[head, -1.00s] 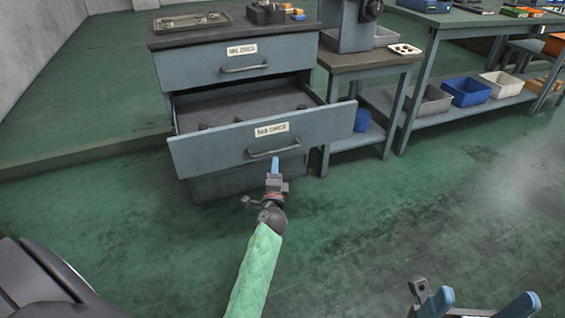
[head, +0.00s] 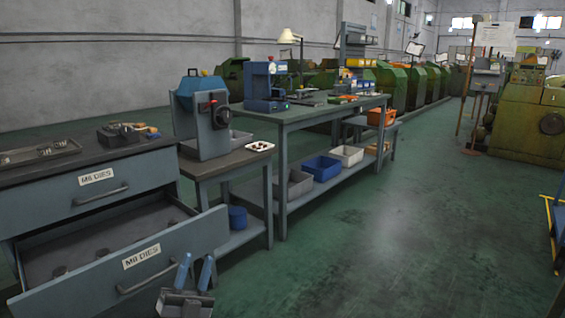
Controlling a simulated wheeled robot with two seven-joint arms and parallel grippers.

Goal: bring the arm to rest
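My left gripper (head: 196,263) is at the bottom of the head view, its two blue fingers pointing up and apart with nothing between them. It appears in front of the right end of the pulled-out lower drawer (head: 196,236), to the right of that drawer's handle (head: 146,281). Whether it touches the drawer front cannot be told. Most of the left arm is below the frame. My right gripper is out of view.
The drawer cabinet (head: 98,196) has a shut upper drawer; the lower one holds a few small dark pieces. A small stand (head: 216,166) and long workbench (head: 325,111) with bins below stand beyond it. Open green floor (head: 400,240) lies to the right.

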